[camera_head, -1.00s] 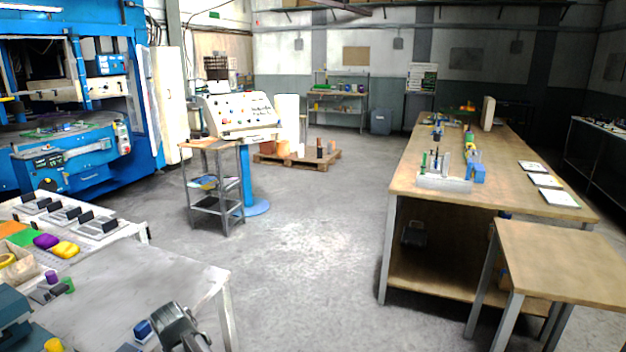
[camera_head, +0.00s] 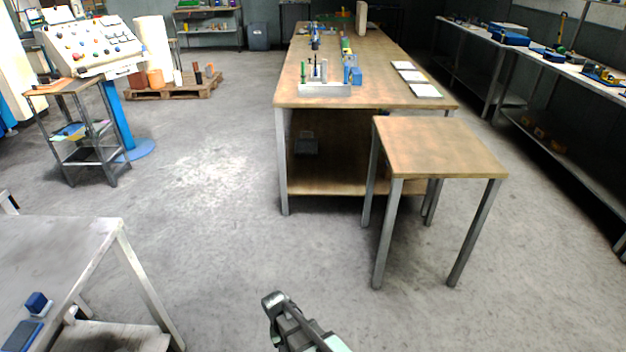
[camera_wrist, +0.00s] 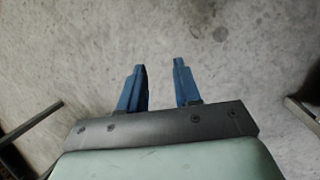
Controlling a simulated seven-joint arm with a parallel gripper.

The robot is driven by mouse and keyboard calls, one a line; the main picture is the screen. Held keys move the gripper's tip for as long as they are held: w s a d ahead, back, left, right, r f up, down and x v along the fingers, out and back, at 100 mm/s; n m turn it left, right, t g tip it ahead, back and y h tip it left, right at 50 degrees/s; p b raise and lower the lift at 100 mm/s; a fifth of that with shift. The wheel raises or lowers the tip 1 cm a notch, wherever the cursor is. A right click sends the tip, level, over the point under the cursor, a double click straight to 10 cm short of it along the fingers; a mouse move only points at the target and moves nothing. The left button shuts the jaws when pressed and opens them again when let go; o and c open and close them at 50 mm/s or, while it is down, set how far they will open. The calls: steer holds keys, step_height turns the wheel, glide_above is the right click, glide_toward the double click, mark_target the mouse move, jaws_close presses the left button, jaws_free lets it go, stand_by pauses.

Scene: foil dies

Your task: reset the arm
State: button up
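My arm's end shows at the bottom of the head view, above bare floor between the grey table and the small wooden table. In the wrist view, my gripper (camera_wrist: 160,86) has two blue fingers with a clear gap between them. Nothing is between the fingers; only grey concrete floor shows beyond them. The fingertips touch nothing.
A grey table (camera_head: 70,250) with a small blue block (camera_head: 37,303) stands at the lower left. A small wooden table (camera_head: 440,145) stands at the right, before a long workbench (camera_head: 300,90). A control console (camera_head: 90,45) stands upper left. The middle floor is clear.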

steer(key=s+d+f+m+g, duration=0.1)
steer(key=s+d+f, duration=0.2)
steer(key=s+d, duration=0.35)
steer(key=s+d+f+m+g, duration=0.1)
steer(key=s+d+f, duration=0.2)
steer(key=d, duration=0.6)
steer(key=s+d+f+g+y, duration=0.1)
steer(key=s+d, duration=0.3)
steer(key=s, duration=0.3)
steer(key=s+d+f+m+g+y, duration=0.1)
steer(key=s+d+f, duration=0.1)
steer(key=s, duration=0.5)
steer(key=shift+s+d+g+y, duration=0.2)
steer(key=shift+d+g+y, duration=0.1)
steer(key=shift+d, duration=0.6)
